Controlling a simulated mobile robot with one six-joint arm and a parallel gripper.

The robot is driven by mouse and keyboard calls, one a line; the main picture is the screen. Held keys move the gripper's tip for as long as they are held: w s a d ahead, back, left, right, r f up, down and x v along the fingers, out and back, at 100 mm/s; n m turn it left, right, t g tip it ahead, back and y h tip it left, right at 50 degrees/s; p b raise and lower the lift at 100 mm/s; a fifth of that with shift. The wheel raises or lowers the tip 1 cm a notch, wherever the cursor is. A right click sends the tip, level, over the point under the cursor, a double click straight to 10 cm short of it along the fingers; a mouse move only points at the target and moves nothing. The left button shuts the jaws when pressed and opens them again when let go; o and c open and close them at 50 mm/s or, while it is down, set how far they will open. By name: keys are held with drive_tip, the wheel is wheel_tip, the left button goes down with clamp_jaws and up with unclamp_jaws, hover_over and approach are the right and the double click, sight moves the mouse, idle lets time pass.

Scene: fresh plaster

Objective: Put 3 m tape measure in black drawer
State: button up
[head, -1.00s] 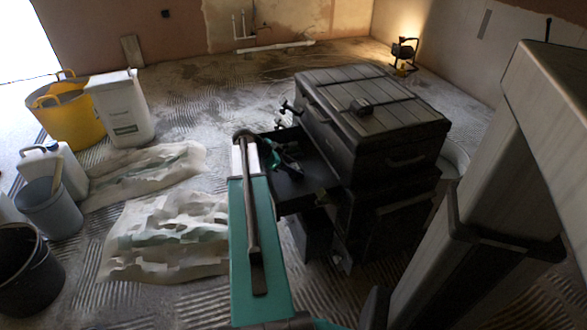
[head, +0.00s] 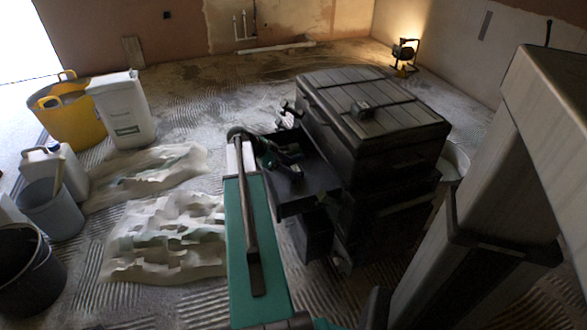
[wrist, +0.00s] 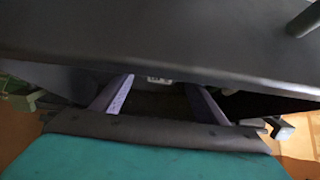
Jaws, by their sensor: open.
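A black drawer (head: 312,182) stands pulled out from the left side of a dark tool chest (head: 390,125) in the head view. My gripper (head: 286,158) is over the inner left part of this drawer. In the wrist view my gripper (wrist: 158,84) has its two fingers apart. A small white label shows between them, on a dark surface I cannot name. A small dark item (head: 362,108) lies on the chest's lid; I cannot tell if it is the tape measure. I cannot make out the tape measure for certain in either view.
Small dark knobbed items (head: 284,114) show behind the gripper. Crumpled sheets (head: 165,240) lie on the ridged floor to the left, near a yellow tub (head: 68,115), a white container (head: 122,108) and a dark bucket (head: 28,270). A lit lamp (head: 404,52) stands at the back.

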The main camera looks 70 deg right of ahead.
drive_tip(key=p+v, duration=0.2)
drive_tip(key=v, duration=0.7)
drive_tip(key=shift+a+r, duration=0.1)
drive_tip(key=shift+r, duration=0.1)
idle(0.5)
